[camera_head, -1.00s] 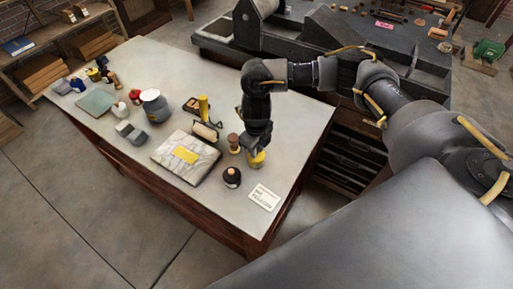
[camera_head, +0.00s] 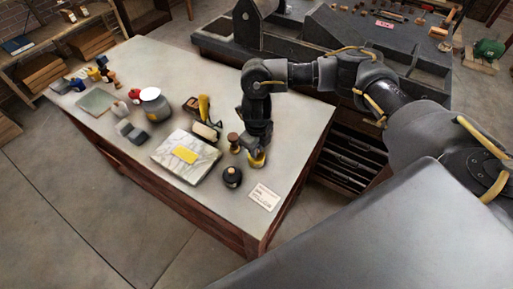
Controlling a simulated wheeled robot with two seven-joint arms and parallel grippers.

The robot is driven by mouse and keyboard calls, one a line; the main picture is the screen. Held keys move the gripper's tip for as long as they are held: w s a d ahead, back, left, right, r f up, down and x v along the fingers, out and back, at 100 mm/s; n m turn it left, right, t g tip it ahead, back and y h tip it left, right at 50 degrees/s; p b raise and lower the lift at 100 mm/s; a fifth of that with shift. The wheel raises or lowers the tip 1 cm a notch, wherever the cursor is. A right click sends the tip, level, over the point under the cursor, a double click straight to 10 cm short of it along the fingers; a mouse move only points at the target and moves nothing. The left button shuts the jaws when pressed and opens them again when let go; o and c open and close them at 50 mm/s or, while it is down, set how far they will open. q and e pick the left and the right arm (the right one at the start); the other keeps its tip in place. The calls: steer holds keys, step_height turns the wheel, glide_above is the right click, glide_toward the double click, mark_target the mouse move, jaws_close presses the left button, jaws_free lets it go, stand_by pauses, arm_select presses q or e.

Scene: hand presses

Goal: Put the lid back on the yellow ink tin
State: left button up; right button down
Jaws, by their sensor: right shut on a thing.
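My right gripper (camera_head: 257,148) points down over the right part of the grey-topped table and is shut. Directly at its fingertips is a small round yellow thing (camera_head: 257,161), at or just above the tabletop. I take it to be the lid of the yellow ink tin, with the tin probably under it. The fingers hide its upper side, and I cannot tell lid and tin apart or see whether there is a gap between them. My left gripper is not in view.
A black round jar (camera_head: 232,178) and a brown wooden knob-shaped piece (camera_head: 234,143) stand close to my right gripper. A marbled slab (camera_head: 186,157) lies to the left, and a white card (camera_head: 264,196) in front.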

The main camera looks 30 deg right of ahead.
steer(key=c, duration=1.3)
jaws_free()
steer(key=shift+o, duration=0.7)
steer(key=o, duration=0.4)
steer(key=shift+r, duration=0.15)
steer(key=shift+r+p, duration=3.25)
steer(key=shift+r, duration=0.15)
steer(key=shift+c, duration=0.5)
jaws_close()
